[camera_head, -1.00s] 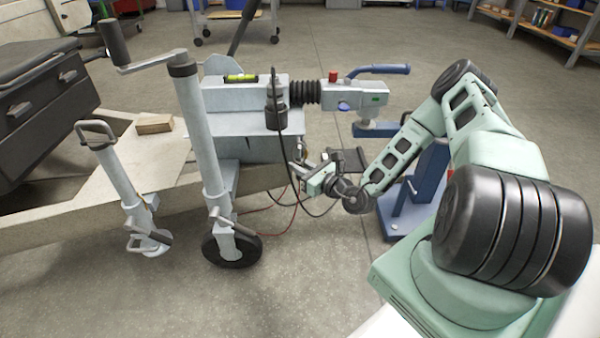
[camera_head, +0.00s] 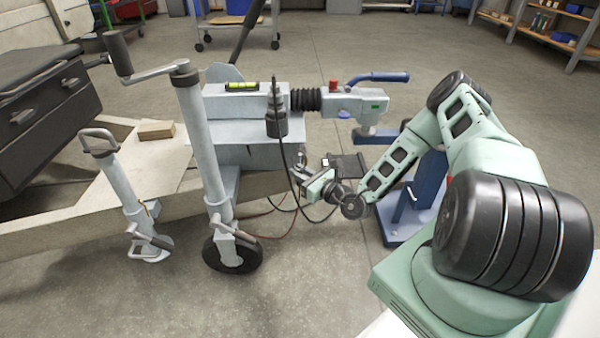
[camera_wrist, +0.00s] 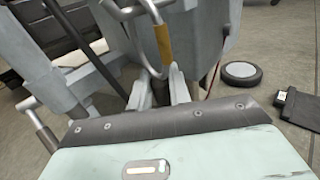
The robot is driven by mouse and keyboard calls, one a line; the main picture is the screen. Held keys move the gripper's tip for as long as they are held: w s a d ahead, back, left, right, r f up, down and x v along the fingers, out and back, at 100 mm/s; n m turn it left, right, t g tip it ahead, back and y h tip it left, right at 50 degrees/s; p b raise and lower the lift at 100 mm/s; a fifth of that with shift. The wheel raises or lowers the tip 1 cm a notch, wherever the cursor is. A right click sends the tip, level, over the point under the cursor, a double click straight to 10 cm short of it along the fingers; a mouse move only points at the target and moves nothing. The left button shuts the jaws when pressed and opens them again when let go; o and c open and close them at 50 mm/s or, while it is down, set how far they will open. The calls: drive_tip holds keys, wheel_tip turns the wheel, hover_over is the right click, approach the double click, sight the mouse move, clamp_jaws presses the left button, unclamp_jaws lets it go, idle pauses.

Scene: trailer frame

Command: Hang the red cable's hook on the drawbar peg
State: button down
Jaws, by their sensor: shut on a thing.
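My gripper (camera_head: 300,172) is beside the lower side of the grey drawbar (camera_head: 225,155), below the hanging black plug. In the wrist view my gripper's fingers (camera_wrist: 171,88) are shut on a bent metal hook (camera_wrist: 163,40) with an ochre sleeve. The hook's curved end points up, close in front of grey metal parts. The red cable (camera_head: 278,231) hangs in a low loop under the drawbar, and a thin red strand (camera_wrist: 213,80) shows in the wrist view. I cannot make out the drawbar peg with certainty, nor whether the hook touches it.
The jockey wheel (camera_head: 233,252) and its post stand left of my gripper. The black plug (camera_head: 277,120) and its black cable hang close by. A blue stand (camera_head: 410,215) is under the coupling, right of my gripper.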

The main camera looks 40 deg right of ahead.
drive_tip(key=c, duration=1.2)
unclamp_jaws()
drive_tip(key=shift+s, duration=0.1)
drive_tip(key=s+d+p, duration=0.3)
drive_tip(key=s+p, duration=0.3)
drive_tip(key=s, duration=1.1)
drive_tip(key=shift+d+r, duration=0.15)
drive_tip(key=shift+d, duration=0.05)
